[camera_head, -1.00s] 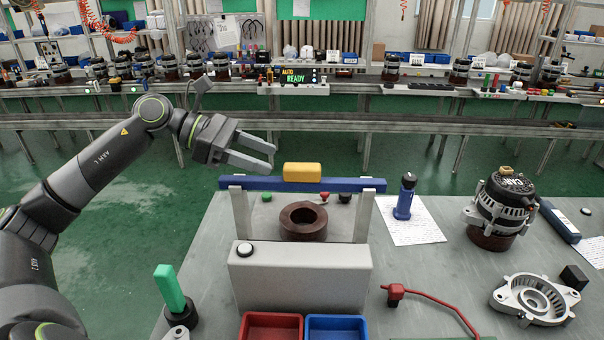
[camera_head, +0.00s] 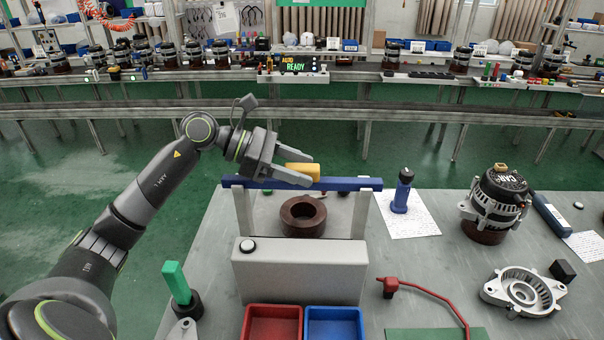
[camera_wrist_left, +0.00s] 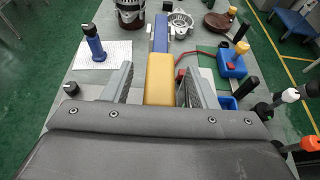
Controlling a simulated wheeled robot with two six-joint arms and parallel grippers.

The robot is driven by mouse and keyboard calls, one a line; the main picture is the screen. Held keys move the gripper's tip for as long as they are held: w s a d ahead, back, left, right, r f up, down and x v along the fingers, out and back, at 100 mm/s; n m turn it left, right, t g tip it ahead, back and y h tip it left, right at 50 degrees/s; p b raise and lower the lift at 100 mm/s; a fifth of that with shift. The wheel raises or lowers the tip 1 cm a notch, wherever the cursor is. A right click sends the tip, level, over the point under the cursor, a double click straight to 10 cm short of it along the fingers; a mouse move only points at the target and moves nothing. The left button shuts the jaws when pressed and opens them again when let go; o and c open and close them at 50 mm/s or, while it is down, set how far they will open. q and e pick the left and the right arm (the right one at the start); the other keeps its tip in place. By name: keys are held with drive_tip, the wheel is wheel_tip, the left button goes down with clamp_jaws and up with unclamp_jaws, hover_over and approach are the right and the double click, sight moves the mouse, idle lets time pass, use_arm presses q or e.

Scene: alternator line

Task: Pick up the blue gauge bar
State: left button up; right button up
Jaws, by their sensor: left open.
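The blue gauge bar (camera_head: 345,184) lies level across two upright grey posts on a grey fixture (camera_head: 300,270), with a yellow grip block (camera_head: 303,169) on its top middle. My left gripper (camera_head: 312,171) is open at the yellow block, one finger on either side of it. In the left wrist view the yellow block (camera_wrist_left: 160,75) is between the two open fingers, and the blue bar (camera_wrist_left: 161,35) runs on beyond it. I cannot tell whether the fingers touch the block. The near finger hides part of the block in the head view. My right gripper is not in view.
A brown ring (camera_head: 303,216) sits below the bar. A red bin (camera_head: 271,334) and a blue bin (camera_head: 335,334) stand in front of the fixture. A green-handled tool (camera_head: 176,283) is at left. A blue tool (camera_head: 402,190), an alternator (camera_head: 493,205) and a metal housing (camera_head: 522,294) are at right.

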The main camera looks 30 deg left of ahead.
use_arm(q)
drive_tip(key=shift+w+d, duration=0.1)
drive_tip(key=shift+d, duration=0.05)
drive_tip(key=shift+c, duration=0.2)
clamp_jaws()
drive_tip(key=shift+r, duration=0.1)
